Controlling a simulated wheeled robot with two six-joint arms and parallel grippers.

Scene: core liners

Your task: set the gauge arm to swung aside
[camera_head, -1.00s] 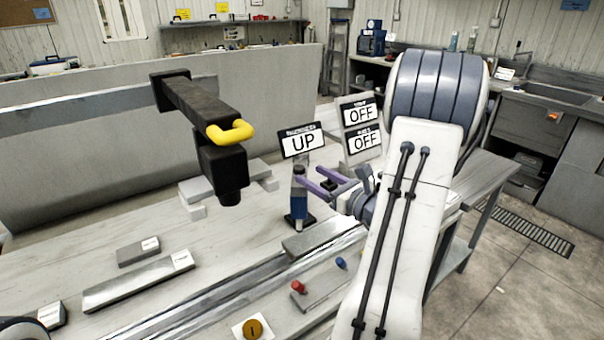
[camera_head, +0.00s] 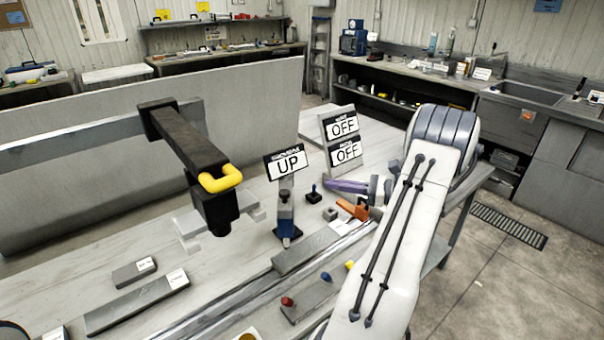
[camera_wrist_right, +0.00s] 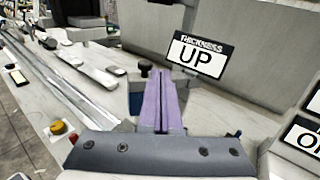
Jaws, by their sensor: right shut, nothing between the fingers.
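A black arm with a yellow handle (camera_head: 220,178) reaches over the bench at the left; I cannot tell for sure that it is the gauge arm. A blue upright device (camera_head: 285,215) stands right of it, below a sign reading "UP" (camera_head: 288,162). In the right wrist view the sign (camera_wrist_right: 197,57) reads "THICKNESS UP". My right gripper (camera_head: 330,186) has its purple fingers shut and empty, right of the blue device and apart from the yellow handle. Its fingers (camera_wrist_right: 160,82) lie together in the wrist view, partly hiding a dark blue part behind them. My left gripper is not in view.
Two "OFF" signs (camera_head: 344,140) stand behind my right gripper. An orange part (camera_head: 353,209) lies just in front of it. A small black-knobbed control (camera_head: 313,195) stands nearby. A metal rail (camera_head: 228,309) and a block with coloured knobs (camera_head: 308,299) lie in front.

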